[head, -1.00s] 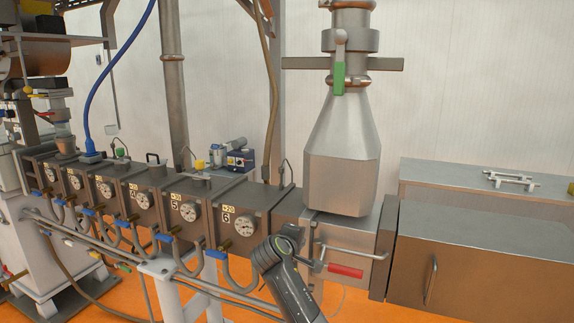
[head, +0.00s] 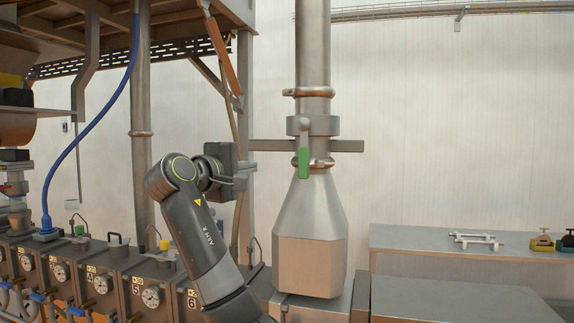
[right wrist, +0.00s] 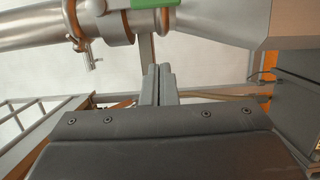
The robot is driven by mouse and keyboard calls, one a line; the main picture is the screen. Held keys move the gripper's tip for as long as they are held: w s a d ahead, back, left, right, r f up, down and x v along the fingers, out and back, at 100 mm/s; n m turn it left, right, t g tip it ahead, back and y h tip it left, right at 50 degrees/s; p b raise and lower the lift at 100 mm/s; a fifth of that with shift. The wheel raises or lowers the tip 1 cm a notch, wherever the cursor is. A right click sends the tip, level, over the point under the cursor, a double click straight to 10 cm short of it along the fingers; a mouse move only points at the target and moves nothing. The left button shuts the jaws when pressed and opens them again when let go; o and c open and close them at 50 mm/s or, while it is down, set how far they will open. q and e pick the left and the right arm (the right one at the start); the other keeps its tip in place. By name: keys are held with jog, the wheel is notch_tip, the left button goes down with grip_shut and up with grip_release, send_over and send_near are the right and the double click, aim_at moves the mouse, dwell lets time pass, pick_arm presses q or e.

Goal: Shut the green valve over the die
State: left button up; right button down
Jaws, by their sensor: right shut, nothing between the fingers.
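The green valve handle (head: 303,163) hangs straight down from a grey lever on the steel vertical pipe, just above the tapered metal hood (head: 310,240). It also shows at the top edge of the right wrist view (right wrist: 150,4), beside the pipe fittings. My right gripper (head: 252,172) is raised to the left of the handle, near its height, with a gap between them. Its fingers are shut and empty, and they show together in the right wrist view (right wrist: 158,72). The hood stands over the metal block (head: 312,303) of the die. My left gripper is not in view.
A flat bar (head: 345,146) sticks out from the pipe on both sides at valve height. A blue hose (head: 88,125) and a steel column (head: 141,180) stand to the left. Gauged barrel sections (head: 115,285) lie below.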

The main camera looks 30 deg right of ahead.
aim_at(305, 148)
jog(key=shift+w+d, duration=0.1)
jog(key=w+d+p, duration=0.1)
jog(key=d+p, duration=0.7)
jog(key=d, duration=0.3)
jog(key=shift+w+d, duration=0.15)
jog(key=shift+d, duration=0.05)
jog(key=shift+f, duration=0.1)
dwell(0.4)
jog(key=shift+s+d, duration=0.15)
jog(key=shift+s, duration=0.05)
